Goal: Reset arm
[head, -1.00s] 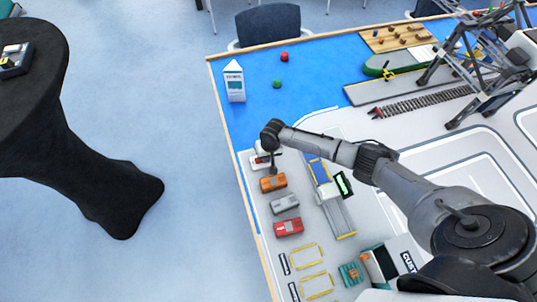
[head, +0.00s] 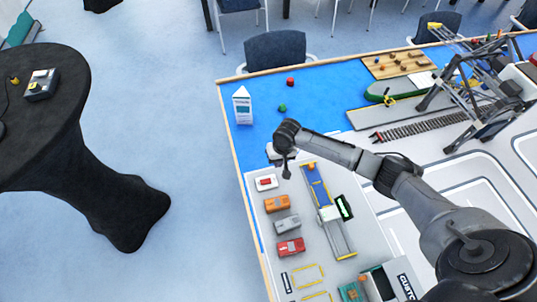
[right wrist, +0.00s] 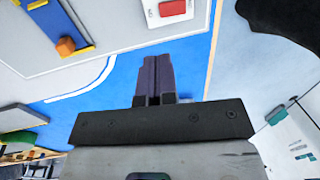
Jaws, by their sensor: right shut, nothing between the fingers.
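My right arm reaches in from the lower right in the head view. Its gripper (head: 286,172) hangs above the table's left part, near the white block with a red top (head: 266,182). In the right wrist view the two dark fingers of the right gripper (right wrist: 156,60) lie together with nothing between them. That red-and-white block also shows at the top of the right wrist view (right wrist: 172,8). My left gripper is in neither view.
An orange block (head: 277,203), a grey one (head: 287,224) and a red one (head: 290,247) line the table's left side. A blue-and-grey conveyor (head: 336,230) lies beside them. A white carton (head: 242,106) stands behind. The crane frame (head: 480,90) is at right.

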